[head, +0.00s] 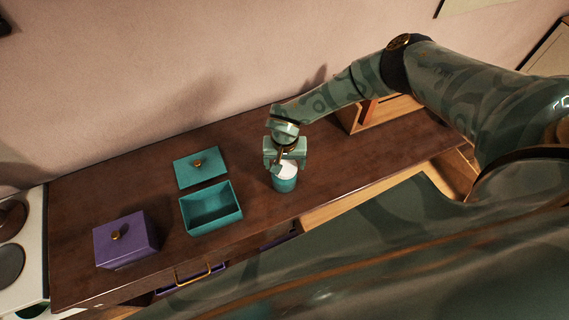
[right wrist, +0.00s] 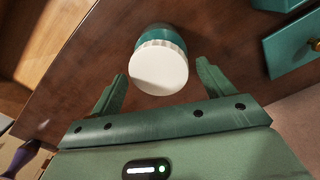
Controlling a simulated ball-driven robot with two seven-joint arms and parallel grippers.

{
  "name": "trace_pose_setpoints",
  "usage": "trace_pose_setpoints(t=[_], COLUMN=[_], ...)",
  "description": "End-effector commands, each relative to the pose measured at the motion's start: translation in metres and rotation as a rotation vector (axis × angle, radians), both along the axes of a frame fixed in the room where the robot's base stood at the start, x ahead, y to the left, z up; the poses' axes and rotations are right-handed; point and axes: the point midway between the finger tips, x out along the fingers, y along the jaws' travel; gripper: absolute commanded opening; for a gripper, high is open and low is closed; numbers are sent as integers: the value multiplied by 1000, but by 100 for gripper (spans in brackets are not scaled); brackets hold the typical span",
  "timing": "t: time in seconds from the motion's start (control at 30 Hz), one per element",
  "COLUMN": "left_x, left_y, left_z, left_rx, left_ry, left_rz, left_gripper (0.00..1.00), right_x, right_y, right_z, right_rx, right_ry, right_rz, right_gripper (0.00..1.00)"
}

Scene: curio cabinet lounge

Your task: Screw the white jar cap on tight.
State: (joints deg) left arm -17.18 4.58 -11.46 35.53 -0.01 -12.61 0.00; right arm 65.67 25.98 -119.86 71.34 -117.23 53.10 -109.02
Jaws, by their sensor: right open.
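The white jar cap (head: 287,168) sits on top of a teal jar (head: 285,185) that stands upright on the dark wooden cabinet top. In the right wrist view the ribbed cap (right wrist: 159,68) faces me, with the teal jar body (right wrist: 162,32) behind it. I cannot tell how tight the cap is. My right gripper (head: 286,158) is just above the jar. Its open fingers (right wrist: 160,80) point toward the cap, one to each side, with visible gaps and nothing held. My left gripper is not in view.
Left of the jar are an open, empty teal box (head: 184,215), its teal lid (head: 187,176) with a gold knob, and a lidded purple box (head: 121,243). A wooden box-like piece (head: 352,118) stands behind my right arm. A gold handle (head: 195,276) is on the cabinet front.

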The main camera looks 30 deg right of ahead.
Motion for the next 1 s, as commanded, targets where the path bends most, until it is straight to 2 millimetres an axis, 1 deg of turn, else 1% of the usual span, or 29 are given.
trace_pose_setpoints(t=[0.03, 0.3, 0.4, 0.5, 0.63, 1.0], left_x=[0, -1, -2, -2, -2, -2], left_y=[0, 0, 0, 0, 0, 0], left_z=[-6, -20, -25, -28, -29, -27], left_rx=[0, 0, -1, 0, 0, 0], left_ry=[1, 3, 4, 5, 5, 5], left_rz=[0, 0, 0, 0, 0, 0], left_gripper=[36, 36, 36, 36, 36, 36], right_x=[0, 1, 0, 0, 0, -2], right_y=[0, -1, -1, -1, -1, 1], right_z=[-3, -2, -2, -2, 0, 0], right_rx=[-1, 0, 0, 0, 0, 0], right_ry=[0, -1, 0, 0, 0, 0], right_rz=[64, 456, 596, 701, 761, 761], right_gripper=[81, 81, 81, 81, 81, 81])
